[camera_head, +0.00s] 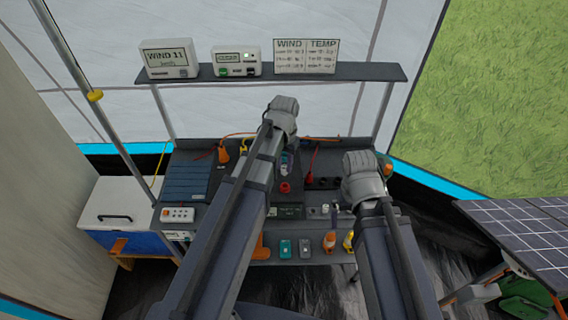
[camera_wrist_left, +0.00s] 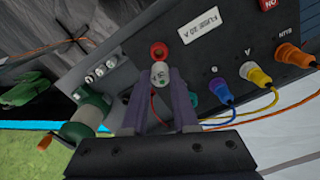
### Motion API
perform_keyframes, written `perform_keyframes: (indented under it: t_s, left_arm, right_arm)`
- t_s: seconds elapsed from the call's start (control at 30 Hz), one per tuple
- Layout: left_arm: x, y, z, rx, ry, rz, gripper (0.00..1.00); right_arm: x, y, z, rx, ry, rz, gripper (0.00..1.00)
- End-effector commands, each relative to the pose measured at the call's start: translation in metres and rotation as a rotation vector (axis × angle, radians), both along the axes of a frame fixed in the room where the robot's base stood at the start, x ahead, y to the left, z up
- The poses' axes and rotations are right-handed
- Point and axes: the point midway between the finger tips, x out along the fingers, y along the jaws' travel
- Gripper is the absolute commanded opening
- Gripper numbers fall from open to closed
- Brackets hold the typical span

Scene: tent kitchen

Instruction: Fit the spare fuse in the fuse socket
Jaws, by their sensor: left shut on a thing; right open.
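The spare fuse (camera_wrist_left: 160,75) is a small pale cylinder with dark marking. My left gripper (camera_wrist_left: 161,92) is shut on it, with one purple-grey finger on each side. The red ring of the fuse socket (camera_wrist_left: 158,51) is just beyond the fuse's far end in the left wrist view; I cannot tell whether they touch. In the head view the red socket ring (camera_head: 285,187) is on the dark panel, below my left gripper (camera_head: 284,160). My right gripper (camera_head: 362,180) is over the right side of the bench, away from the fuse; its fingers are mostly hidden.
A shelf (camera_head: 350,72) with displays is above the bench.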

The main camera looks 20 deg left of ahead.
Motion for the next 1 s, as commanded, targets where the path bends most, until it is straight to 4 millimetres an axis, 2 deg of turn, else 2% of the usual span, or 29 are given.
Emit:
perform_keyframes:
  t_s: [0.27, 0.8, 1.0]
  left_arm:
    - [0.000, 0.000, -0.005, 0.000, 0.000, 0.000, 0.00]
    - [0.000, 0.000, -0.042, 0.000, 0.000, 0.000, 0.00]
    - [0.000, 0.000, -0.044, 0.000, 0.000, 0.000, 0.00]
  right_arm:
    - [0.000, 0.000, -0.005, 0.000, 0.000, -0.001, 1.00]
    - [0.000, 0.000, -0.042, 0.000, 0.000, -0.002, 1.00]
    - [0.000, 0.000, -0.044, 0.000, 0.000, -0.002, 1.00]
